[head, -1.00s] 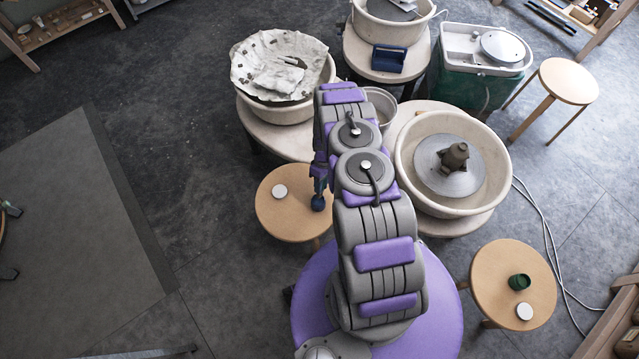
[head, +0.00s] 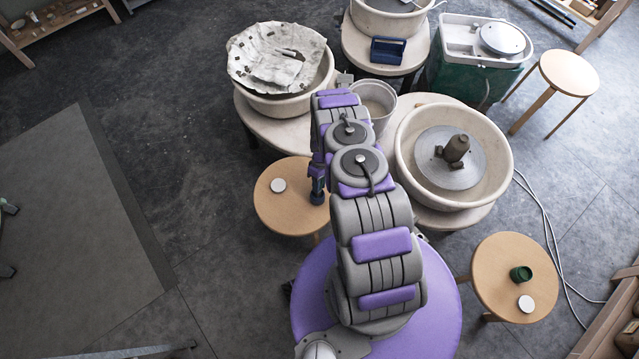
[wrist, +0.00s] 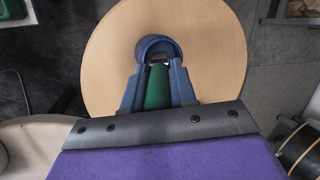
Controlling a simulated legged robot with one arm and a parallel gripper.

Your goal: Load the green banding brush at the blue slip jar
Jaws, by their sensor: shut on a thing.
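The blue slip jar (head: 317,198) stands on the round wooden stool left of my arm, partly hidden under my gripper (head: 318,176). In the wrist view the jar (wrist: 146,44) shows just beyond my fingertips. My gripper (wrist: 157,74) is shut on the green banding brush (wrist: 157,88), whose green handle lies between the blue jaws. The brush's far end points at the jar's mouth. I cannot tell whether its bristles are inside the jar or touch the slip.
A white disc (head: 278,185) lies on the same stool (head: 275,213). A green jar (head: 520,273) and another white disc (head: 525,304) are on the right stool. A brown clay piece (head: 456,150) sits on the wheel head inside a pale basin (head: 505,165).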

